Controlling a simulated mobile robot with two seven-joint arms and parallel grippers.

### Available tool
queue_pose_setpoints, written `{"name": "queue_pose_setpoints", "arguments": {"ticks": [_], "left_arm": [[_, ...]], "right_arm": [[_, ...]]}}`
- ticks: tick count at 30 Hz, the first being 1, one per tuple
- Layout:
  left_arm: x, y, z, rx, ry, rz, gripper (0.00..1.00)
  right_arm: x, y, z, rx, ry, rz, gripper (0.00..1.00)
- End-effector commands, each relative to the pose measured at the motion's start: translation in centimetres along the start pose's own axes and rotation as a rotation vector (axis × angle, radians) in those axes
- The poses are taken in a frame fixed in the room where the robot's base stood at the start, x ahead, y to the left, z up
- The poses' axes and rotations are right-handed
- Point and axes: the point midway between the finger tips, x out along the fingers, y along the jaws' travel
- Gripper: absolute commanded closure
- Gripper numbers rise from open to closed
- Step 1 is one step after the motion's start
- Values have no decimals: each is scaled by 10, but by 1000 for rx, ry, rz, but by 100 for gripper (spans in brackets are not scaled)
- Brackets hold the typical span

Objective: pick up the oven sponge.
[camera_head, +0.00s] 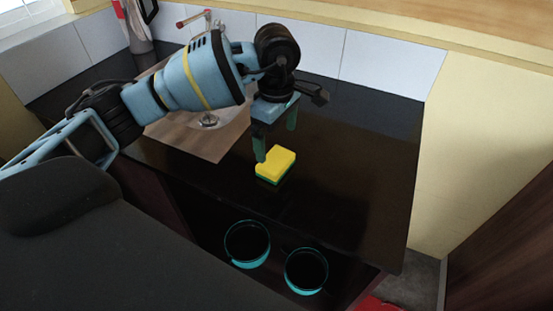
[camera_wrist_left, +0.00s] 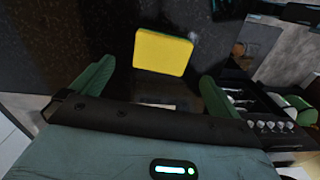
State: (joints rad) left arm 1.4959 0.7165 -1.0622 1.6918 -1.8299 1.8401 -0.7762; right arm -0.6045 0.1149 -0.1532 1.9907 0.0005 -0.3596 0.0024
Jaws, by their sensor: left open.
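The oven sponge (camera_head: 276,166) is a yellow block with a green underside. It lies on the black countertop (camera_head: 350,165) near its front edge, to the right of the sink. My left gripper (camera_head: 275,145) points down over the counter, its green fingers apart and close to the sponge. In the left wrist view the sponge (camera_wrist_left: 163,52) shows ahead of and between the two green fingers, with nothing held. One fingertip overlaps the sponge's edge in the head view; I cannot tell whether it touches. My right gripper is not in view.
A sink (camera_head: 205,135) with a red-handled tap (camera_head: 195,18) is left of the sponge. A grey and red container (camera_head: 137,25) stands at the back left. Two round teal-rimmed shapes (camera_head: 247,244) show below the counter's front. The counter's right side is clear.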

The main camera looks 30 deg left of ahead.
Motion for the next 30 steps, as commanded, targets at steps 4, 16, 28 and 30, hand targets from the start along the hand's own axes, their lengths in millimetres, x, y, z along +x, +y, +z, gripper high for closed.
{"name": "queue_pose_setpoints", "arguments": {"ticks": [4, 16, 28, 30], "left_arm": [[-1, 1, -3, -1, 11, 2, 0], [25, 0, -2, 0, 7, 2, 0], [66, -3, -1, -1, 6, 0, 0], [72, -2, -1, -1, 6, 1, 0]], "right_arm": [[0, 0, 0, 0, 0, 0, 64], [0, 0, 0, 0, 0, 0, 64], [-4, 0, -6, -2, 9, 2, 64], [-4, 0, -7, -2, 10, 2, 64]]}}
